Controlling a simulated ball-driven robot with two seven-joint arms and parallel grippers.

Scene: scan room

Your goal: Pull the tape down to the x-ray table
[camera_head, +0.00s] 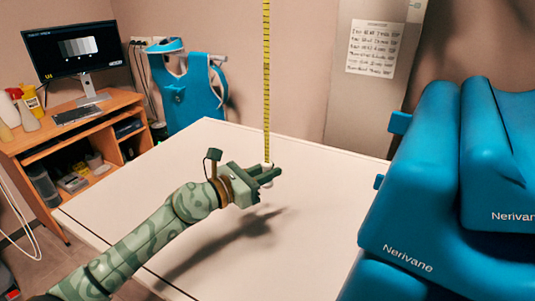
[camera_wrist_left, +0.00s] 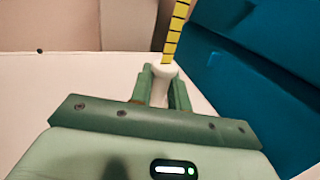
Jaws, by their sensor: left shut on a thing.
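The yellow tape (camera_head: 266,80) with black marks hangs straight down from above the top of the head view. Its lower end carries a white end piece (camera_wrist_left: 162,72). My left gripper (camera_head: 268,174) is shut on this white end piece, with the tape rising from it; the left wrist view shows the piece between the two green fingers (camera_wrist_left: 161,88). The x-ray table (camera_head: 330,185) is a flat white top below the gripper. The gripper is above the table, with its shadow on the top; the exact gap is hard to tell. My right gripper is not in view.
Large blue padded parts (camera_head: 425,215) marked Nerivane stand at the right, over the table's right side. A wooden desk (camera_head: 80,130) with a monitor (camera_head: 72,48) is at the left. A blue apron (camera_head: 188,95) hangs behind the table. Much of the tabletop is clear.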

